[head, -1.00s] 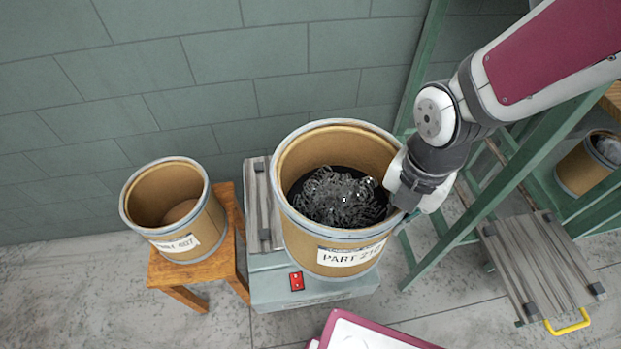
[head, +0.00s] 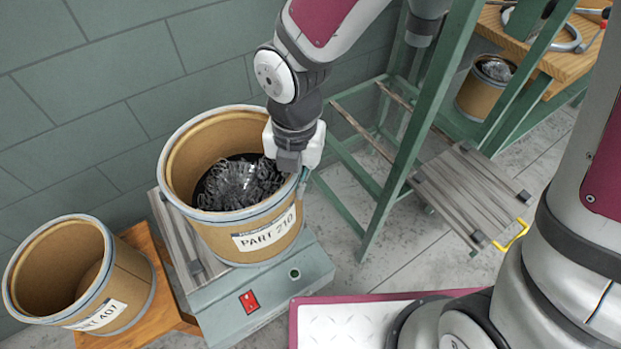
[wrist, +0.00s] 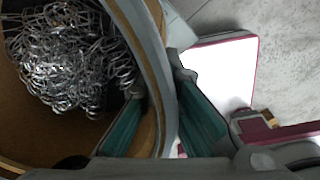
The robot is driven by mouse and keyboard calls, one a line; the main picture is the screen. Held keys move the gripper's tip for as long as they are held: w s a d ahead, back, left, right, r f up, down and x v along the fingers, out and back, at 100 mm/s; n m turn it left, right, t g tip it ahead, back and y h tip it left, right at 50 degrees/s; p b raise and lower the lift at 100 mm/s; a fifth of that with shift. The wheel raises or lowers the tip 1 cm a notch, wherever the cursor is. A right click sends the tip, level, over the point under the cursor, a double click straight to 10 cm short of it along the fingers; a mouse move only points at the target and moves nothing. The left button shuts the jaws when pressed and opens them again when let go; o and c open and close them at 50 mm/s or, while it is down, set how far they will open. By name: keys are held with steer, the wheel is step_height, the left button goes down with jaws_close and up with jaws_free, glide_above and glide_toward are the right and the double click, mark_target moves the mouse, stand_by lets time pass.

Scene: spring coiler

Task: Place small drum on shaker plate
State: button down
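My gripper (head: 302,172) is at this drum's right rim. In the wrist view, its teal fingers (wrist: 160,108) lie on either side of the rim (wrist: 165,65), one inside and one outside, and look shut on it. The springs show beside them (wrist: 75,60).
The wooden stool (head: 148,248) adjoins the machine (head: 215,315), which has a red switch (head: 249,301). A green frame (head: 410,150) stands to the right. Beyond it are another slatted plate (head: 465,195) with a yellow handle and a small drum (head: 480,92). A block wall is behind.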

steer(key=w+a+f+b, duration=0.1)
steer(key=w+a+f, duration=0.3)
steer(key=a, duration=0.6)
steer(key=shift+w+f, duration=0.2)
steer(key=shift+w, duration=0.5)
steer(key=shift+f, duration=0.2)
steer(key=c, duration=1.8)
jaws_free()
steer(key=shift+d, duration=0.1)
step_height(320, 180, up, 12)
steer(key=p, duration=0.1)
steer(key=shift+d+r, duration=0.15)
steer(key=shift+s, duration=0.1)
